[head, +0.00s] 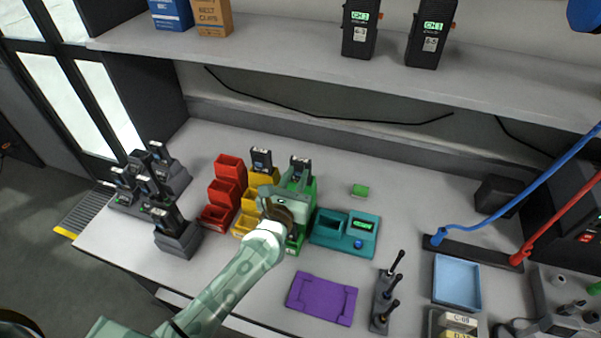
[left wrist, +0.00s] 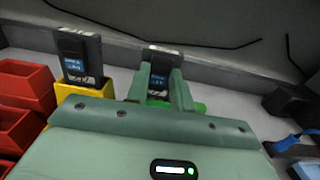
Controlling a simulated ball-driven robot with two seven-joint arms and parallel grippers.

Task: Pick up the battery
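A dark battery (head: 300,168) with a lit screen stands upright in a green bin on the bench. It shows in the left wrist view (left wrist: 158,72) straight ahead, its lower part hidden. My left gripper (head: 296,181) is over the green bins, close to this battery. In the left wrist view its fingers (left wrist: 160,88) are apart with the battery showing between and beyond them; contact is hard to tell. A second battery (head: 262,160) stands in a yellow bin to the left, also in the left wrist view (left wrist: 81,56). My right gripper is not seen.
Several batteries stand in dark chargers (head: 178,240) at the left. Red bins (head: 221,191) sit beside the yellow ones. A teal tester (head: 344,232), a purple tray (head: 322,299) and a joystick block (head: 384,308) are to the right. A shelf (head: 300,55) overhangs the back.

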